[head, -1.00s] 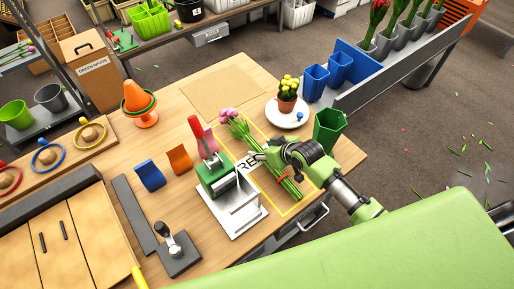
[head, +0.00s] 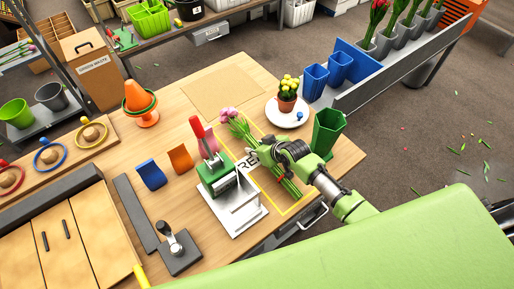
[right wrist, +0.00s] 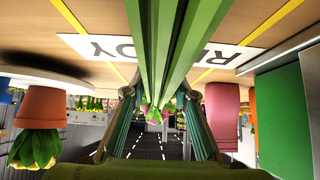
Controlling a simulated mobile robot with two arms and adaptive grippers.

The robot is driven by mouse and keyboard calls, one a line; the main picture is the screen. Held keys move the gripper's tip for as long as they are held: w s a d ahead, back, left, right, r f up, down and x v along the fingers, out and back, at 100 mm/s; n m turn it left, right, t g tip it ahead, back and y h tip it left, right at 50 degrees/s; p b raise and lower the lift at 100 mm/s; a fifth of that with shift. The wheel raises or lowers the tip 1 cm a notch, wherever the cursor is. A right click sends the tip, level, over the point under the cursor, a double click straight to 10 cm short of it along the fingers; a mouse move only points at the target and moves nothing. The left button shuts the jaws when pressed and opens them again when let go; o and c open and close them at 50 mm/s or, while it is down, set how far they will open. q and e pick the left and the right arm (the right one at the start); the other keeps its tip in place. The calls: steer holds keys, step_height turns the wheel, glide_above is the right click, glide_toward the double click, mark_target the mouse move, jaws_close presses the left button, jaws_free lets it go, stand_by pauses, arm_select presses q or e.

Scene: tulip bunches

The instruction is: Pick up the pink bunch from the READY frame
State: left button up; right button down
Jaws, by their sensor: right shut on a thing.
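The pink bunch (head: 233,120) lies across the yellow-outlined READY frame (head: 291,211) on the wooden table. Its pink heads point to the upper left and its green stems run to the lower right, with a red band near the stem end. My right gripper (head: 277,156) is over the middle of the stems. In the right wrist view, the green stems (right wrist: 165,45) run between the two fingers (right wrist: 163,105), which are shut on them. I cannot tell whether the bunch is clear of the table. My left gripper is not in view.
A green and white device (head: 222,180) with a red handle stands just left of the frame. A dark green holder (head: 326,131) stands close on the right. A plate (head: 287,117) with a yellow potted plant lies behind. A brown mat (head: 222,92) is bare.

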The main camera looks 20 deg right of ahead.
mark_target(254, 142)
steer(key=shift+r, duration=0.1)
steer(key=shift+w+r, duration=0.1)
steer(key=shift+r, duration=0.25)
step_height(254, 142, up, 2)
steer(key=shift+r, duration=0.2)
steer(key=v, duration=0.5)
steer(key=a+b+v, duration=0.1)
steer(key=v, duration=0.1)
steer(key=shift+s+r, duration=0.25)
steer(key=shift+r, duration=0.1)
steer(key=s+d+r+b, duration=0.1)
steer(key=s+r, duration=0.3)
steer(key=s, duration=0.5)
steer(key=shift+d+b, duration=0.25)
steer(key=shift+b, duration=0.2)
